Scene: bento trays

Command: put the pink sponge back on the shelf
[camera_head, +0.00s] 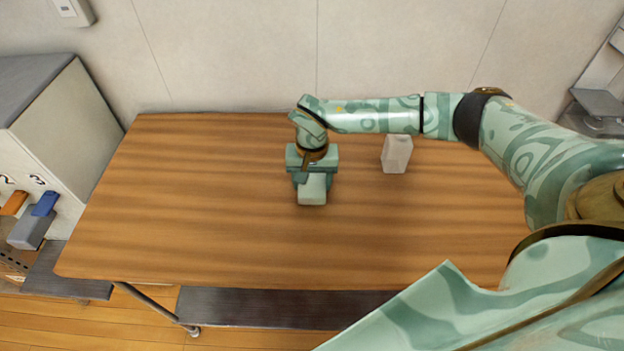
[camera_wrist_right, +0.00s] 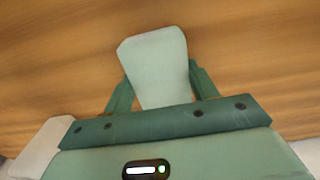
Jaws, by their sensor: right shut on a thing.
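My right gripper (camera_head: 311,181) is shut on a pale green block (camera_head: 312,190), over the middle of the table. In the right wrist view the pale green block (camera_wrist_right: 155,65) stands between the two fingers, its far end sticking out past them. I cannot tell whether it touches the table. A pale, greyish-pink block (camera_head: 397,154) stands on the table to the right of the gripper, under my right forearm. No clearly pink sponge shows. My left gripper is not in view.
The wooden table (camera_head: 200,225) is clear to the left and front. A grey-topped cabinet (camera_head: 45,110) stands at the left, with an orange piece (camera_head: 13,204) and a blue piece (camera_head: 45,203) below numbers. Grey shelf-like surfaces (camera_head: 600,103) show at the right edge.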

